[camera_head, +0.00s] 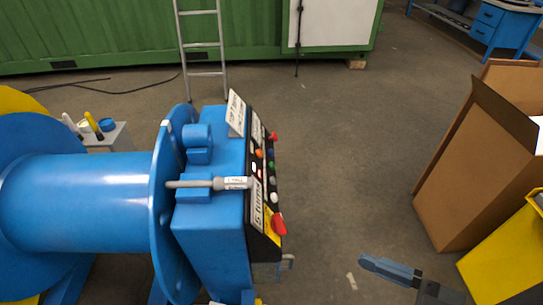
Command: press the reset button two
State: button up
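A blue machine (215,155) with a dark control panel (257,190) on its right side stands left of centre. The panel is seen at a steep slant. Labels are too small to tell which is reset button two. A blue and dark grey part (390,270), possibly my gripper, shows at the bottom right, apart from the panel. Its fingers cannot be made out.
A large blue spool (90,200) adjoins the machine on the left. A ladder (203,50) leans at the green container (100,35) behind. An open cardboard box (475,165) and a yellow bin (505,260) stand at the right. The floor between panel and box is clear.

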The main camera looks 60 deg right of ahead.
dwell(0.4)
grip_shut()
dwell(0.8)
dwell(0.8)
